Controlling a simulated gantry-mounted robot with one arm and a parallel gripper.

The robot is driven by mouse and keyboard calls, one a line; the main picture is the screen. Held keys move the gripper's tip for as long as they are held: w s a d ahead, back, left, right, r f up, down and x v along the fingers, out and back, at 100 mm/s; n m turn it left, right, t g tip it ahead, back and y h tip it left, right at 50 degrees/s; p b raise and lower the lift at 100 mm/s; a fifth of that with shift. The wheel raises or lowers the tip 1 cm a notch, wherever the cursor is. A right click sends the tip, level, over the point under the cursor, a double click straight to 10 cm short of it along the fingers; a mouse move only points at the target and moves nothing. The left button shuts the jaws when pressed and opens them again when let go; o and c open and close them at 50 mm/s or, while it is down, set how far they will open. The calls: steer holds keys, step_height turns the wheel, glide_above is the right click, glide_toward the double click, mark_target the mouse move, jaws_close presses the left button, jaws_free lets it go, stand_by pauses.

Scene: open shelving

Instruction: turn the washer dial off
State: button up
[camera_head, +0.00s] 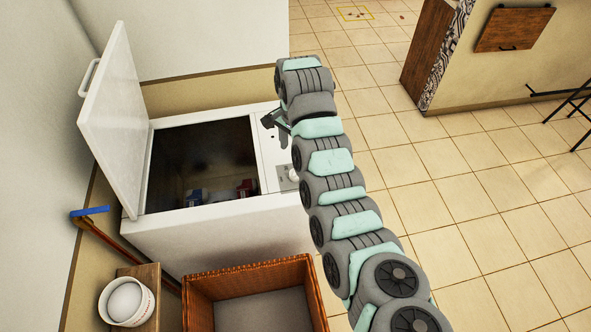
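The washer (200,238) is a white box-shaped machine, seen from above in the head view, with its lid (112,105) standing open at the left. A light control panel strip runs along its right side. A pale round part, likely the dial (293,174), shows on this strip, partly hidden by my arm. My gripper (274,132) is over the far part of the strip, beyond that part in the picture. Its two dark fingers look spread apart with nothing between them. I cannot tell whether they touch the panel, or which way the dial points.
A brown wicker basket (202,287) stands in front of the washer. A white bucket (143,304) sits on a wooden stand at lower left, and a blue-headed broom (90,212) leans nearby. The tiled floor (470,240) at right is open.

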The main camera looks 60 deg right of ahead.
mark_target(295, 174)
steer(key=f, duration=0.5)
steer(key=f+b, duration=0.1)
steer(key=f, duration=0.4)
steer(key=shift+s+f, duration=0.2)
steer(key=shift+f, duration=0.1)
jaws_close()
stand_by(0.4)
